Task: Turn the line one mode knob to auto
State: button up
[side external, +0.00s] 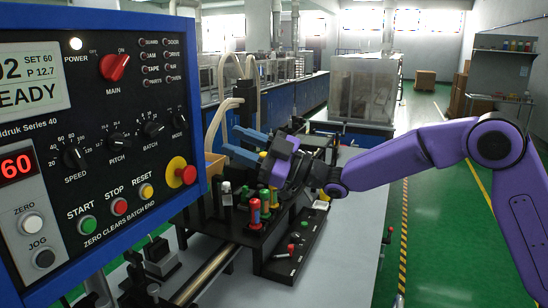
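A black knob labelled MODE (179,121) is at the right end of a row of dark knobs on the blue-framed control panel (120,180). Its pointer position is too small to read, and I see no "line one" or "auto" label. My gripper (232,139) has two blue fingers pointing left toward the panel. They are apart, with nothing visible between them. The gripper is to the right of the panel and clear of the MODE knob. A low black switch box (308,243) with small knobs and buttons is on the grey bench; its labels are unreadable.
A red emergency button (187,175) sticks out at the panel's lower right. Red, green and yellow-topped parts (255,210) stand in a dark rack below my gripper. A metal shaft (208,272) runs along the front. The grey bench (345,265) is bare at right.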

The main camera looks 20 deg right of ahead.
jog(key=v, duration=0.7)
jog(key=shift+a, duration=0.1)
dwell(0.4)
jog(key=s+d+f+m+g+h, duration=0.25)
jog(key=s+d+f+h, duration=0.2)
jog(key=s+f, duration=0.3)
jog(key=s+d+f+m+g+h, duration=0.2)
jog(key=s+d+f+m+h, duration=0.15)
jog(key=s+f+h, duration=0.35)
jog(key=s+d+f+g+h, duration=0.2)
jog(key=s+d+g+h, duration=0.1)
jog(key=s+d, duration=0.6)
jog(key=s+d+f+g+h, duration=0.3)
jog(key=s+d, duration=0.6)
jog(key=s, duration=0.6)
jog(key=shift+d+n+g, duration=0.15)
jog(key=shift+n+g, duration=0.15)
jog(key=shift+g, duration=0.25)
